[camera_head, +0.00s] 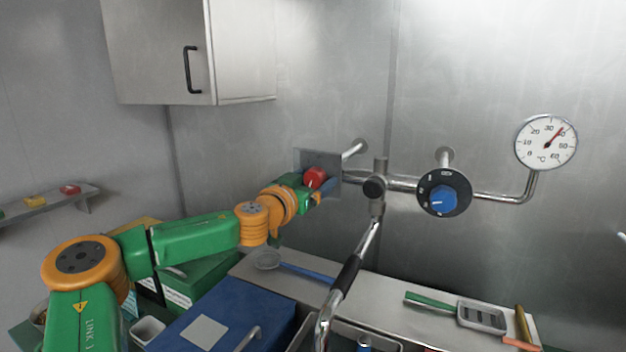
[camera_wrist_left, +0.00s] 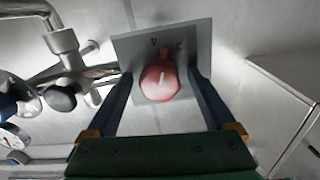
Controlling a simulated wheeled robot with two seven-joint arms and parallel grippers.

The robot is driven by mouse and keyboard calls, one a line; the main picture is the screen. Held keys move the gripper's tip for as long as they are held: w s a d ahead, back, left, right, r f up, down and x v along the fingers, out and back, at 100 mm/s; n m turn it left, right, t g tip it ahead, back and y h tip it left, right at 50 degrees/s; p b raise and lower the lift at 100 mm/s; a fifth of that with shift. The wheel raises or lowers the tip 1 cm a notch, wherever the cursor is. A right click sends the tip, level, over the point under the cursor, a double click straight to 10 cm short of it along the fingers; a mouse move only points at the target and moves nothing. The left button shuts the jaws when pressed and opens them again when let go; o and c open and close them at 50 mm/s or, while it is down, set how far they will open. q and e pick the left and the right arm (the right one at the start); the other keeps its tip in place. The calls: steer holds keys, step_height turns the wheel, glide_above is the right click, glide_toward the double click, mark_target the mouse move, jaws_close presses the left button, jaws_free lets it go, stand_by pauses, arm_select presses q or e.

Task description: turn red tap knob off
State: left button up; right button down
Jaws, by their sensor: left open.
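The red tap knob (camera_head: 316,177) sits on a square grey plate (camera_head: 318,157) on the metal wall. In the left wrist view the knob (camera_wrist_left: 160,80) has a pale line across its face, set at a slight tilt, and marks show on the plate above it. My left gripper (camera_head: 322,190) is at the knob. In the left wrist view its two fingers (camera_wrist_left: 160,92) are open, one on each side of the knob, with gaps showing between them and it. My right gripper is not in view.
Right of the plate are a metal tap pipe (camera_head: 400,182), a blue knob on a black dial (camera_head: 444,193) and a round gauge (camera_head: 546,142). A cabinet (camera_head: 160,55) is upper left. Below lie a blue box (camera_head: 215,310) and kitchen tools.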

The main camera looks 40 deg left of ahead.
arm_select(q)
steer(key=shift+c, duration=0.2)
steer(key=c, duration=1.3)
